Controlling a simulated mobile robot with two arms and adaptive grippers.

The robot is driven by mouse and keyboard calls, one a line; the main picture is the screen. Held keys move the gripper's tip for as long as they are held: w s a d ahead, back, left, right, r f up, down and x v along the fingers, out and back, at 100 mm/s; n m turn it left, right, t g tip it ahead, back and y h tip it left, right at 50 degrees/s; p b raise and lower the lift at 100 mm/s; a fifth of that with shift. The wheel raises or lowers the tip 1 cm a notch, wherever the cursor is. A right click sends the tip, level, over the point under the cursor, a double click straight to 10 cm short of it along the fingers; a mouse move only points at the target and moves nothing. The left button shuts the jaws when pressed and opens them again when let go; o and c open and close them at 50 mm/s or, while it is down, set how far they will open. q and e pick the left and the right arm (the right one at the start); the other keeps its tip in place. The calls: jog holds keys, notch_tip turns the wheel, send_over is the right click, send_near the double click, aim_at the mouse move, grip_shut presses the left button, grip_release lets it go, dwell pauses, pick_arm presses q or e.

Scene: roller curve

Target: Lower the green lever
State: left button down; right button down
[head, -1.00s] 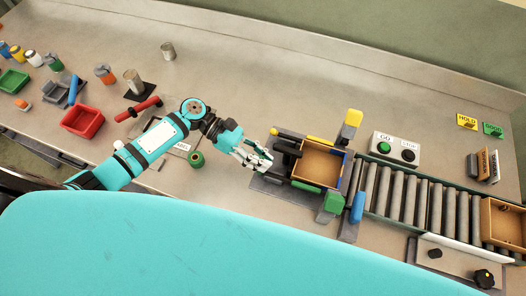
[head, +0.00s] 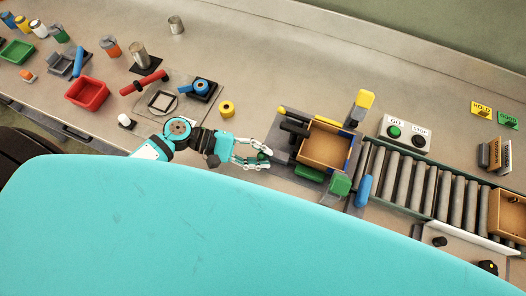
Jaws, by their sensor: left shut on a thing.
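The fixture (head: 279,172) with a brown box (head: 327,148) in it stands right of centre. A green block-like piece (head: 340,185), which looks like the green lever, sticks up at its near right corner, beside a blue handle (head: 363,190). A yellow lever (head: 362,103) rises at the far corner. My left gripper (head: 264,157) is at the fixture's left side, apart from that green piece. It is shut on a small dark green thing (head: 263,155), mostly hidden by the fingers. My right gripper is not in view.
A roller conveyor (head: 430,190) runs right from the fixture to another box (head: 509,214). GO and STOP buttons (head: 407,134) sit behind it. The back of the table is mostly clear.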

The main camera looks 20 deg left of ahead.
pick_arm(q)
jog(key=m+b, duration=0.1)
jog(key=b, duration=0.1)
jog(key=f+m+t+b, duration=0.1)
jog(key=shift+s+f+t+h+b, duration=0.15)
jog(key=shift+s+t+h+b, duration=0.15)
jog(key=shift+s+h+b, duration=0.1)
jog(key=shift+f+m+b, duration=0.1)
jog(key=shift+m+b, duration=0.6)
jog(key=shift+b, duration=0.25)
jog(key=c, duration=1.6)
grip_release()
jog(key=shift+s, duration=0.1)
jog(key=shift+o, duration=0.4)
jog(key=shift+f, duration=0.1)
jog(key=shift+s+a, duration=0.1)
jog(key=shift+a, duration=0.05)
